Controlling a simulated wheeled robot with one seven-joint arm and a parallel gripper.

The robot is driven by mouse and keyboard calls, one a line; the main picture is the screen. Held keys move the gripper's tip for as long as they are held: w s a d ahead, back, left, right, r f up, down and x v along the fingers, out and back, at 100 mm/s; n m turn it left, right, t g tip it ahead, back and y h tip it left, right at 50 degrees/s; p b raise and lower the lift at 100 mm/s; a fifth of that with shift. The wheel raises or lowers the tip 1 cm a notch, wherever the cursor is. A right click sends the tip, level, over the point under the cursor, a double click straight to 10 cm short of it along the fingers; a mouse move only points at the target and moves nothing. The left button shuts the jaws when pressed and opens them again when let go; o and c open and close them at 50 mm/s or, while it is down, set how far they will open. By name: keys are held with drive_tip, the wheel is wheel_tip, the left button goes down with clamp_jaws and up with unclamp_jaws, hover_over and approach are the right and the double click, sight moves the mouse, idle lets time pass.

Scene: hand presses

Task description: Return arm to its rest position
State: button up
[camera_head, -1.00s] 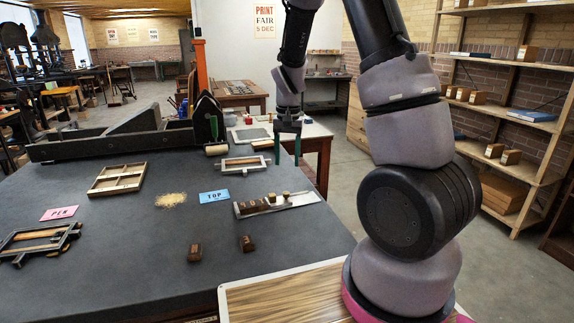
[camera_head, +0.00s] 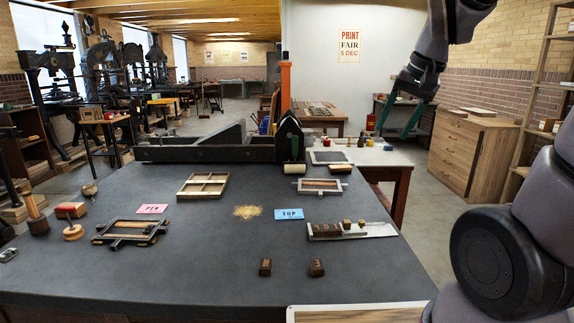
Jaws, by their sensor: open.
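My gripper (camera_head: 399,117) shows at the upper right of the head view, its green-edged fingers spread apart with nothing between them. It hangs in the air, right of the dark worktable (camera_head: 200,262) and clear of everything on it. My arm rises along the right edge of the view, and part of it is cut off by the frame.
On the table stand a composing stick with wooden blocks (camera_head: 352,231), two loose blocks (camera_head: 265,267), a blue TOP card (camera_head: 289,214), a pink card (camera_head: 152,209), a divided tray (camera_head: 202,186) and a metal frame (camera_head: 130,231). A wooden cabinet (camera_head: 470,155) stands at the right.

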drive_tip(key=s+r+t, duration=0.3)
drive_tip(key=s+r, duration=0.2)
drive_tip(key=s, duration=0.4)
drive_tip(key=shift+s+r, duration=0.15)
drive_tip(key=shift+s, duration=0.2)
drive_tip(key=shift+d, duration=0.1)
